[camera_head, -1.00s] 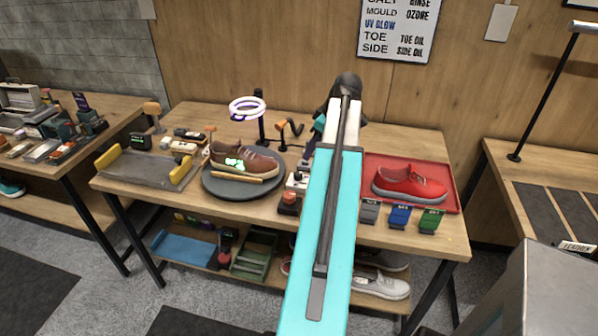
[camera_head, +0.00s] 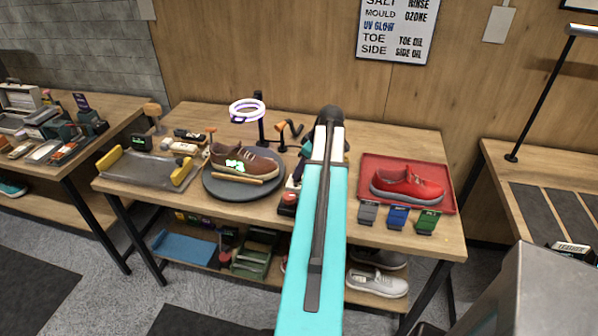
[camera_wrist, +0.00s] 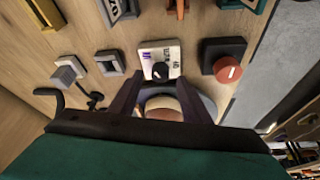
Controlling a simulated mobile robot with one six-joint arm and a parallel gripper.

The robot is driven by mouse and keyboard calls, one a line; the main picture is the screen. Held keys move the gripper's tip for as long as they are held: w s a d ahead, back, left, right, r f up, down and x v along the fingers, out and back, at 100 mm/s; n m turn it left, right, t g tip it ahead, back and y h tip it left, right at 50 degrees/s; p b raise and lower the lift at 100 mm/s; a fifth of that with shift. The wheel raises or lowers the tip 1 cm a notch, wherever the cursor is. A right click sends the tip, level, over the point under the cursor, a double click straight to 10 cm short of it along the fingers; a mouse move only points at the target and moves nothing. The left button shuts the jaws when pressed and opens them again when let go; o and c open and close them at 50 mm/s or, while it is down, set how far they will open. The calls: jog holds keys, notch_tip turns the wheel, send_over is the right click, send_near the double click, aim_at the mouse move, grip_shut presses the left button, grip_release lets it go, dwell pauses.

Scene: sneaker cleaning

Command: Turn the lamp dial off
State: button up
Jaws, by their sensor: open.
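The lamp dial is a dark round knob (camera_wrist: 161,71) on a white panel (camera_wrist: 160,55) with small printed marks, in the middle of the wrist view. My gripper (camera_wrist: 158,90) is open and empty, its two dark fingers at the lower left and lower right of the knob. I cannot tell whether they touch it. In the head view my turquoise arm hides the gripper and most of the panel. The ring lamp (camera_head: 247,110) on its black post glows white-purple above the brown shoe (camera_head: 243,160).
A red button on a black box (camera_wrist: 222,57) stands close right of the dial panel. The shoe rests on a round dark turntable (camera_head: 217,188). A red tray (camera_head: 450,194) with a red shoe lies to the right, behind several small coloured blocks.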

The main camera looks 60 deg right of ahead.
jog(key=shift+p+x, duration=0.3)
jog(key=shift+x, duration=1.2)
jog(key=shift+c, duration=0.4)
jog(key=c, duration=1)
jog(key=shift+o, duration=0.2)
